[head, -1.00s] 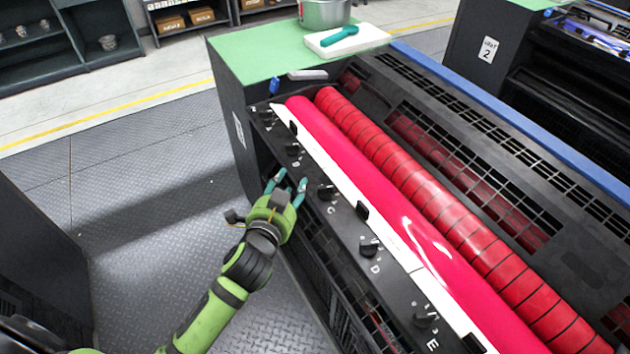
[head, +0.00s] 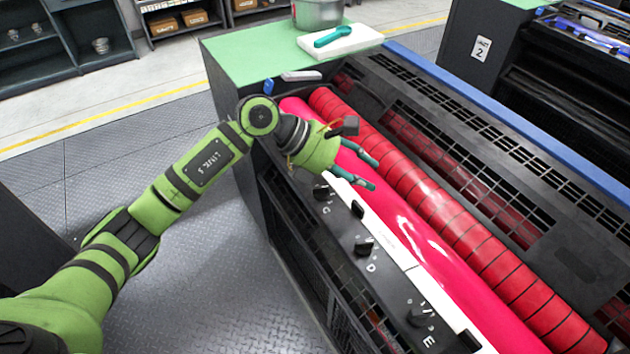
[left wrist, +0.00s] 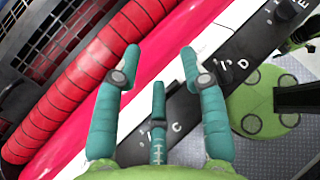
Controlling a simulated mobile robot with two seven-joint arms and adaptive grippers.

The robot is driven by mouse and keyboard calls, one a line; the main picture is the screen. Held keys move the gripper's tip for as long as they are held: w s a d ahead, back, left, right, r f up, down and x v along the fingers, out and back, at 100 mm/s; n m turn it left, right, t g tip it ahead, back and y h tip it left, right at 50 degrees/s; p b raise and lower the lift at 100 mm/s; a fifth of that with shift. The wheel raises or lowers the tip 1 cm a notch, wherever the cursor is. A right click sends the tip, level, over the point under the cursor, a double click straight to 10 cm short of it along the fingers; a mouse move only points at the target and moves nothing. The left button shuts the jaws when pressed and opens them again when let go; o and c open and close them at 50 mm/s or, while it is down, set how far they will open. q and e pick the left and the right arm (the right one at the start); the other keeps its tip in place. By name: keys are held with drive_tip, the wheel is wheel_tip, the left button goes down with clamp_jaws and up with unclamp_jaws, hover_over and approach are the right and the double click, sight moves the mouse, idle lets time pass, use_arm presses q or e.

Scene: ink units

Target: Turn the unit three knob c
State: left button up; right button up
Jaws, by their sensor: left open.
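Knob C (head: 321,193) is a small black knob on the dark control strip (head: 390,268) along the near side of the ink unit. It shows just below my left gripper (head: 373,175), beside its white letter C. My left gripper is open and empty. Its teal fingers reach over the white strip and the pink roller, past knob C and apart from it. In the left wrist view the fingers (left wrist: 160,62) are spread, and the letter C shows beside the middle finger. Knob C is largely hidden there. My right gripper is not in view.
Knob D (head: 363,245) and knob E (head: 420,316) sit further along the strip. The pink roller (head: 430,245) and a red segmented roller (head: 440,205) lie behind it. A pot (head: 318,13) and a white board (head: 340,40) stand on the green top. The floor at left is clear.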

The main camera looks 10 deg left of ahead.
sight(321, 191)
use_arm(q)
drive_tip(key=w+a+f+y, duration=0.2)
drive_tip(key=a+y, duration=0.4)
drive_tip(key=a, duration=0.6)
drive_tip(key=shift+m+y, duration=0.3)
drive_tip(key=shift+m, duration=0.1)
drive_tip(key=p+x, duration=0.3)
drive_tip(key=x, duration=0.3)
drive_tip(key=shift+d+f, duration=0.15)
drive_tip(key=shift+f, duration=0.1)
drive_tip(key=shift+w+d+f, duration=0.1)
drive_tip(key=shift+d+f, duration=0.05)
drive_tip(key=shift+f, duration=0.35)
clamp_jaws()
